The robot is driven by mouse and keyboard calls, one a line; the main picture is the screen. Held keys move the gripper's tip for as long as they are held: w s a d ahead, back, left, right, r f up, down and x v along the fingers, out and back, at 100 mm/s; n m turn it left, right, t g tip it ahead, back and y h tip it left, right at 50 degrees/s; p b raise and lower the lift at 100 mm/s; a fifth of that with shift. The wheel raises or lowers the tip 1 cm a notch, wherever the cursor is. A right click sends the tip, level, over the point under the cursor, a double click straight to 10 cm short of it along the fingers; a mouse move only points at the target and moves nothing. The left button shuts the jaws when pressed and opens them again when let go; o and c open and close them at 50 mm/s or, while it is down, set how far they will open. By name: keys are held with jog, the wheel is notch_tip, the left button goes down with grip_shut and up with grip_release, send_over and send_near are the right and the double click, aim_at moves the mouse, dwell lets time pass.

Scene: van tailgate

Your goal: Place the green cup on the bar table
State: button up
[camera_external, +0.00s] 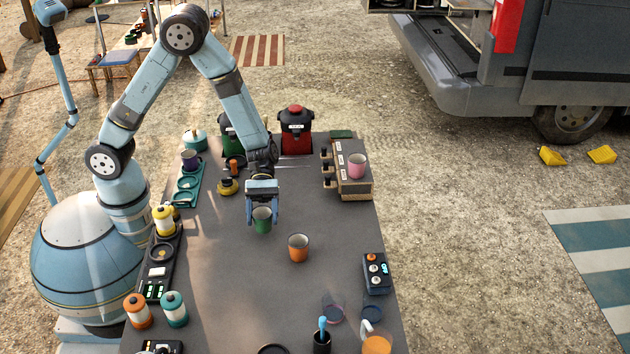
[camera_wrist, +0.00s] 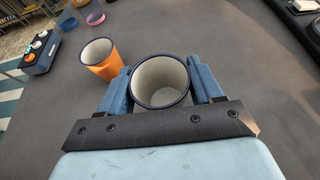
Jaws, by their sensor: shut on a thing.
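The green cup (camera_external: 262,221) is between the fingers of my gripper (camera_external: 263,217), upright, at the middle of the dark grey bar table (camera_external: 250,285). In the wrist view its pale inside and dark rim (camera_wrist: 161,82) show between the two blue fingers of my gripper (camera_wrist: 162,88). My gripper is shut on the cup. I cannot tell whether the cup's base touches the table or hangs just above it.
An orange cup (camera_external: 299,248) stands close by at the lower right. A pink cup (camera_external: 356,165) sits on a small drawer box (camera_external: 354,182) at the right. A dark button box (camera_external: 376,274) lies near the right edge. The table's front middle is clear.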

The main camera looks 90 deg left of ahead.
jog(key=shift+f, duration=1.3)
jog(key=o, duration=1.1)
jog(key=shift+f, duration=0.1)
jog(key=v, duration=1.2)
jog(key=shift+s+a+r+m+t+y, duration=0.95)
jog(key=shift+s+a+r+m+y, duration=1.2)
jog(key=shift+s+r, duration=2.15)
jog(key=shift+s+a+r+m+t+y, duration=1.05)
jog(key=shift+s+r+m+y, duration=1.25)
jog(key=shift+s+r+m, duration=1.75)
jog(key=shift+s+a+r+m+t+y, duration=0.8)
jog(key=shift+s+a+r+m+y, duration=1.4)
jog(key=shift+s+r, duration=2.35)
